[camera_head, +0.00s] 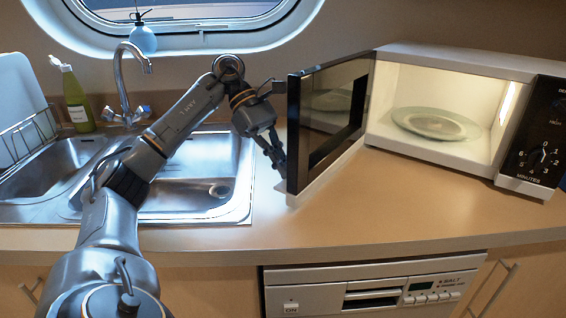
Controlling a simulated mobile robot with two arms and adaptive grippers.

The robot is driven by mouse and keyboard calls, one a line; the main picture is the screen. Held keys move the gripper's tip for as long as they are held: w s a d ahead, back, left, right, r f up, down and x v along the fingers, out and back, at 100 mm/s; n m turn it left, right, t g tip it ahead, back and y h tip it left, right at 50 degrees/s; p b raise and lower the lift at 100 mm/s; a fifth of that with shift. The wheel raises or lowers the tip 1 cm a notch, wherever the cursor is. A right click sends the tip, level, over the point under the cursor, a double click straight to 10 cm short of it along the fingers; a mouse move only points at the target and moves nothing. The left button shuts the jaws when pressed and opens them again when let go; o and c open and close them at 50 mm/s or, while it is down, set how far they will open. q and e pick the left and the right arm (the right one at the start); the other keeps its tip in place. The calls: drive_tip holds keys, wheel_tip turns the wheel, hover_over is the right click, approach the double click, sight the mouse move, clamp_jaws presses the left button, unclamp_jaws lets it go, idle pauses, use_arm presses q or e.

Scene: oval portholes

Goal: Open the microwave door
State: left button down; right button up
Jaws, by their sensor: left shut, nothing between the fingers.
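The microwave (452,62) stands on the counter at the right, white with a dark control panel. Its door (330,110) stands wide open, swung out toward the left and front. The lit inside shows a glass turntable plate (436,124). My left gripper (279,163) is shut and empty, just left of the door's free edge, fingers pointing down. I cannot tell whether the fingers touch the door. My right gripper is not in view.
A metal sink (205,200) with a tap (124,75) lies left, under my left arm. A green bottle (77,100) and a dish rack (28,140) stand behind it. The counter (390,205) before the microwave is clear. A dishwasher panel (375,285) is below.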

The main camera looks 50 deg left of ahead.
use_arm(q)
drive_tip(key=shift+f, duration=0.55)
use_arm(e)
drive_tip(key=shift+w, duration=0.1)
use_arm(q)
drive_tip(key=c, duration=1.2)
unclamp_jaws()
drive_tip(key=o, duration=1.2)
drive_tip(key=shift+w+a, duration=0.2)
drive_tip(key=shift+w, duration=0.05)
drive_tip(key=shift+d+r, duration=0.1)
drive_tip(key=shift+r, duration=0.05)
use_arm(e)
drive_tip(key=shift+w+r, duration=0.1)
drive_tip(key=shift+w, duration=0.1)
use_arm(q)
drive_tip(key=shift+a+r, duration=0.25)
drive_tip(key=v, duration=0.6)
drive_tip(key=shift+a+r, duration=0.3)
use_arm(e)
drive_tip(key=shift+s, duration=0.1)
